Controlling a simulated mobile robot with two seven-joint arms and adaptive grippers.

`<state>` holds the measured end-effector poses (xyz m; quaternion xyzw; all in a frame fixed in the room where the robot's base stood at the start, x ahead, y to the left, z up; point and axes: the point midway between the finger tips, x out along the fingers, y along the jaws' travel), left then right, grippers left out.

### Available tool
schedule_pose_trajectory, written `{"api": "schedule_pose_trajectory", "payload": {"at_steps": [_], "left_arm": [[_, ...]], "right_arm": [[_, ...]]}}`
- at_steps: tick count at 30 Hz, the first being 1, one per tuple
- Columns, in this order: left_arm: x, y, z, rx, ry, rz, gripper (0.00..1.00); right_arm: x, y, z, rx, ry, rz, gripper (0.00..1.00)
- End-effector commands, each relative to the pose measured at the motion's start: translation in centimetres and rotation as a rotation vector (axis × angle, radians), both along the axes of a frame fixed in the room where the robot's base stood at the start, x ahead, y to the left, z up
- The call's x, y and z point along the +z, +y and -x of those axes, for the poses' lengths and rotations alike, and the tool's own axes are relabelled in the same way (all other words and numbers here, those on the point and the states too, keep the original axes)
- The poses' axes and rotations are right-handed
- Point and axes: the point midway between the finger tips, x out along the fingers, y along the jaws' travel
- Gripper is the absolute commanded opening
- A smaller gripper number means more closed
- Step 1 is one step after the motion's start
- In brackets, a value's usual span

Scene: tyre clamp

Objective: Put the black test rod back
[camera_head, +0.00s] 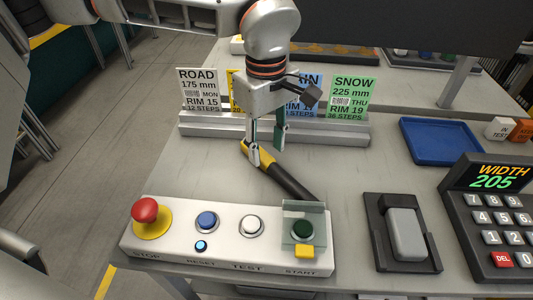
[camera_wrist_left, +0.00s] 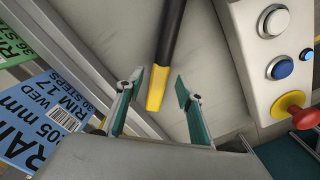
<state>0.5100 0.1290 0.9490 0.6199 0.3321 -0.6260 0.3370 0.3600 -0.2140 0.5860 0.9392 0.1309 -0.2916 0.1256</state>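The black test rod (camera_head: 287,180) with a yellow end lies slantwise on the grey table, between the card rail and the button panel. It also shows in the left wrist view (camera_wrist_left: 172,35), its yellow end pointing toward my gripper. My left gripper (camera_head: 267,147) is over the yellow end. In the left wrist view its two green-padded fingers (camera_wrist_left: 160,85) are apart, one on each side of the yellow end, with gaps to both. Whether the fingertips are level with the rod is hard to tell. My right gripper is not in view.
The button panel (camera_head: 180,258) stands at the front, with a red stop button (camera_head: 146,211) and a covered green button. Behind the rod is a metal rail (camera_head: 335,131) holding cards. A blue tray (camera_head: 440,141), a grey block in a black holder (camera_head: 381,239) and a keypad (camera_head: 485,237) are right.

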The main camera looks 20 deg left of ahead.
Motion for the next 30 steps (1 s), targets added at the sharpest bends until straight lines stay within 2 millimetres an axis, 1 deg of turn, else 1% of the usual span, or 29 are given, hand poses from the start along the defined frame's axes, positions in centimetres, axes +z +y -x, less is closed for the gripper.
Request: {"api": "schedule_pose_trajectory", "payload": {"at_steps": [1, 6, 12, 15, 18, 24, 30], "left_arm": [[1.5, 0.0, -0.1, 0.002, -0.008, 0.001, 0.37], [5.0, 0.0, -0.1, 0.001, -0.007, 0.001, 0.37], [7.8, 0.1, -0.1, 0.001, -0.004, 0.001, 0.37], [8.5, 0.1, -0.1, 0.0, -0.002, 0.0, 0.37], [8.8, 0.1, 0.0, 0.0, 0.0, 0.0, 0.37], [8.8, 0.1, 0.0, 0.0, 0.0, 0.0, 0.37], [8.8, 0.1, 0.0, 0.0, 0.0, 0.0, 0.37]], "right_arm": [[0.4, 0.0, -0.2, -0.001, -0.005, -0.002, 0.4], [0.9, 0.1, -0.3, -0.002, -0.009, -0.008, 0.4], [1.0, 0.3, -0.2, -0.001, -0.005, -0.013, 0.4], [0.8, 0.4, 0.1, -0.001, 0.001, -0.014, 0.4], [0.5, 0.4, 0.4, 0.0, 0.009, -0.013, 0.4], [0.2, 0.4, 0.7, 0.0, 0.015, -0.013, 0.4], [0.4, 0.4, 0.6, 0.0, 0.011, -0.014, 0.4]]}}
